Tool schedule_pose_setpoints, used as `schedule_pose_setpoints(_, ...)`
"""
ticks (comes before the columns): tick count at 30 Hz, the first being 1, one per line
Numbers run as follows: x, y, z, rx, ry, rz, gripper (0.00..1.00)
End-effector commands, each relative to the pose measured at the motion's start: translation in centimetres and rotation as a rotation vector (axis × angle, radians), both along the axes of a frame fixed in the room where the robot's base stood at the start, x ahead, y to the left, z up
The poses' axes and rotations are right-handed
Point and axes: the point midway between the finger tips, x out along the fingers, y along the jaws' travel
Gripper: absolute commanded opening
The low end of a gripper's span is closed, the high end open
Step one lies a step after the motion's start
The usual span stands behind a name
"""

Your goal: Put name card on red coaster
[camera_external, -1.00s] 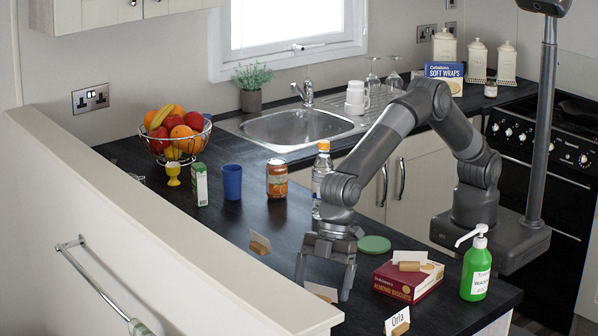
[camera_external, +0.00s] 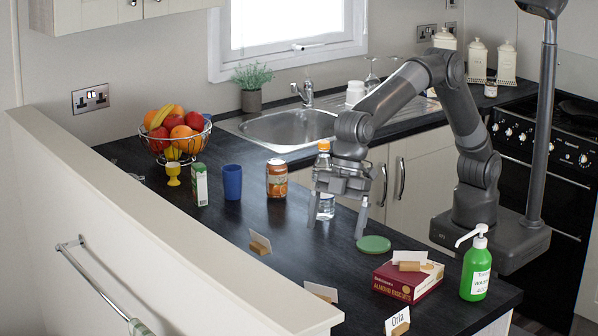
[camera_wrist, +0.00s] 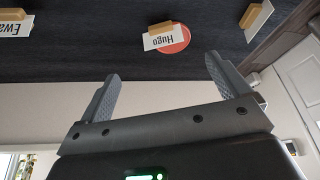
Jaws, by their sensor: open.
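A white name card reading "Hugo" (camera_wrist: 160,41), with a wooden holder, stands on the red coaster (camera_wrist: 184,44) in the wrist view. The coaster's rim shows around it, mostly to the right. I cannot make out the red coaster in the external view. A card near the low wall (camera_external: 322,291) may be the same one, but its lettering is not visible there. My gripper (camera_external: 337,228) is open and empty, above the counter beside the bottle. In the wrist view my open fingers (camera_wrist: 162,67) are apart from the card.
Other cards are "Ewan" (camera_wrist: 14,29), "Orla" (camera_external: 398,322), one by the wall (camera_external: 260,242) and one on the biscuit box (camera_external: 408,281).

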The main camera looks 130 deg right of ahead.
Motion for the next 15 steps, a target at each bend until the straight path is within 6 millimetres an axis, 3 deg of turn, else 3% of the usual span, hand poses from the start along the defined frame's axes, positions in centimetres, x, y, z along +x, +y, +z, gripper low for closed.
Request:
schedule_pose_setpoints(6,-6.7,-2.7,5.1,-0.012,-0.021,-0.052,0.94)
schedule_pose_setpoints(15,-18.0,-6.7,9.2,-0.021,-0.046,-0.142,0.94)
